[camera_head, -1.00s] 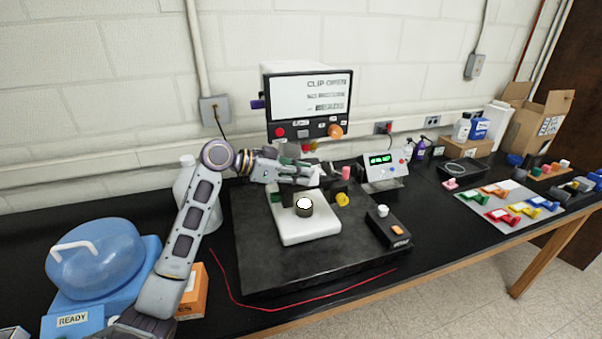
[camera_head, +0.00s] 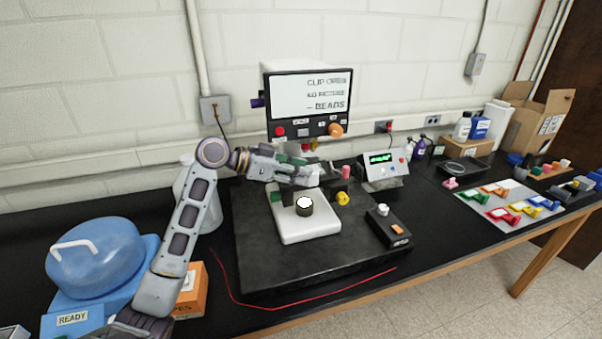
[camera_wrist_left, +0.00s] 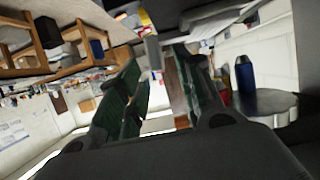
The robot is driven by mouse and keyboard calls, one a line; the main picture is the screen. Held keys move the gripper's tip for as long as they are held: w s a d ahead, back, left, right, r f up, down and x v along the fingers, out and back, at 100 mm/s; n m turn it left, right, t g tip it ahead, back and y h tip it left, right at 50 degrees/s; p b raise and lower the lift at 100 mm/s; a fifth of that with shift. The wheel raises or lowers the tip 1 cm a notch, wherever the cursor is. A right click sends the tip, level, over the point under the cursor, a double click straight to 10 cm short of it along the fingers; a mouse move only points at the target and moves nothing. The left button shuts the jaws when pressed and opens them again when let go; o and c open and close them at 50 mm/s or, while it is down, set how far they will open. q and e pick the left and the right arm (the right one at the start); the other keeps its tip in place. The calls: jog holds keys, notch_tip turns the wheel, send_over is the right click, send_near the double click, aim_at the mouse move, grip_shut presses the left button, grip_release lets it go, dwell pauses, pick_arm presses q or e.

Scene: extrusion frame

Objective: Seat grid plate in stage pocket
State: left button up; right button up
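My left gripper (camera_head: 312,174) is above the back part of the white stage (camera_head: 303,231), in front of the bench instrument. In the left wrist view its green fingers (camera_wrist_left: 160,92) stand apart, with background showing between them. A small grey piece (camera_wrist_left: 152,52) shows near the fingertips; I cannot tell if it is touched. A round dark piece with a white top (camera_head: 304,207) stands on the white stage, in front of the gripper. I cannot pick out the grid plate or the stage pocket for certain; the gripper hides part of that area. My right gripper is not in view.
The instrument screen (camera_head: 313,93) reads "CLIP OPEN". A yellow knob (camera_head: 342,198) and a small control box (camera_head: 389,228) are right of the stage. A mat (camera_head: 485,205) with several coloured pieces lies farther right. A red cord (camera_head: 300,304) runs along the front.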

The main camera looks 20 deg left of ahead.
pick_arm(q)
jog(key=b+v, duration=0.2)
jog(key=v, duration=0.9)
jog(key=shift+s+f, duration=0.1)
jog(key=shift+s, duration=0.05)
dwell(0.6)
